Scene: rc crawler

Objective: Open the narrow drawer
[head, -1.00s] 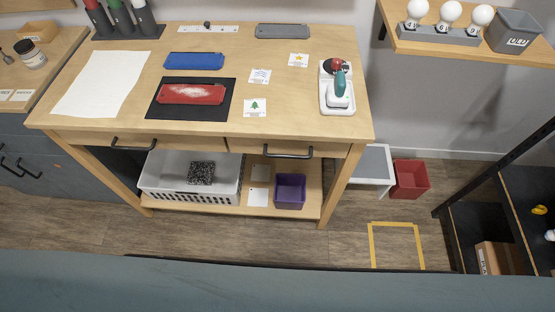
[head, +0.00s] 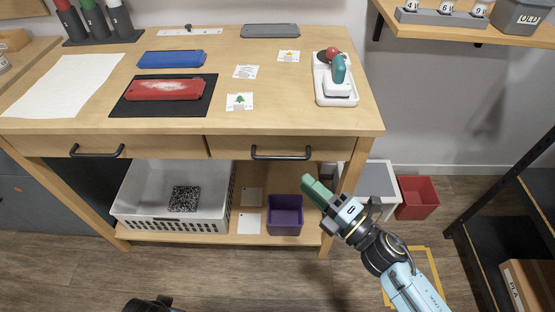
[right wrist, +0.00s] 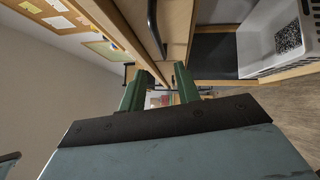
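The narrow drawer (head: 232,148) is the right one of two under the wooden table's front edge; it looks closed. Its black bar handle (head: 281,153) is on its front. My right gripper (head: 311,188) is below and right of this handle, apart from it, with its green fingers pointing up and left. In the right wrist view, the fingers (right wrist: 160,88) are apart with nothing between them. A black handle (right wrist: 154,25) shows beyond them; I cannot tell which drawer's. My left gripper is not clearly seen; only a dark part of mine shows at the bottom edge.
The wide drawer (head: 40,146) is to the left, closed. A white basket (head: 150,215) and a purple bin (head: 285,221) stand on the lower shelf. The table's right front leg (head: 345,185) is close to my right gripper. A red bin (head: 417,198) is on the floor.

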